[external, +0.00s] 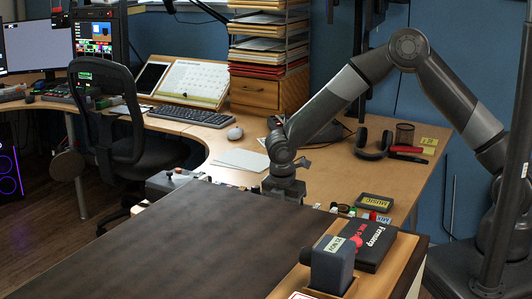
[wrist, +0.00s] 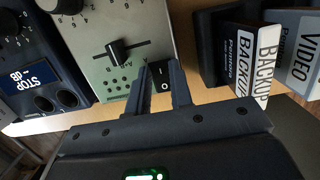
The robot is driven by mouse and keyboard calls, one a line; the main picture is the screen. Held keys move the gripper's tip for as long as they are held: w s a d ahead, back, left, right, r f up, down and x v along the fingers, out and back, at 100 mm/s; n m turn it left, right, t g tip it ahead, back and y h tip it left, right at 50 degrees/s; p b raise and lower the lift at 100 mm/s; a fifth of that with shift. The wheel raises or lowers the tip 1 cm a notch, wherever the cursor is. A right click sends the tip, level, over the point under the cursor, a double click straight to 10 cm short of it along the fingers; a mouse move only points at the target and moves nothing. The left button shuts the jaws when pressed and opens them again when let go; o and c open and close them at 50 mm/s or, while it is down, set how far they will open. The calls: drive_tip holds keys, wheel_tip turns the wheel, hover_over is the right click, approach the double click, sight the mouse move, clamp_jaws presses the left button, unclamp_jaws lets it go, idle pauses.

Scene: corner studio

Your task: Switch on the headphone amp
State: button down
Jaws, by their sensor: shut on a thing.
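In the wrist view a pale grey-green device (wrist: 105,45) has a black slider, a dial and a grid of small holes. A black rocker switch (wrist: 163,76) marked I and O is at its lower right edge. My gripper (wrist: 161,88) has its two fingers closed about the switch, one on each side. Which end of the rocker is pressed I cannot tell. No readable label names the headphone amp. In the external view my gripper (external: 284,190) points down at the desk behind the dark top, which hides its fingertips.
A dark blue device (wrist: 42,80) with a lit display stands left of the pale one. In the external view the dark top (external: 180,245) fills the front; bare desk (external: 325,170) lies beyond my gripper.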

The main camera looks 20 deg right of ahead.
idle(0.3)
drive_tip(key=c, duration=1.3)
unclamp_jaws()
drive_tip(key=r, duration=0.7)
drive_tip(key=s+a+r, duration=0.1)
drive_tip(key=r, duration=0.2)
drive_tip(key=shift+r, duration=0.35)
drive_tip(key=shift+w+d, duration=0.1)
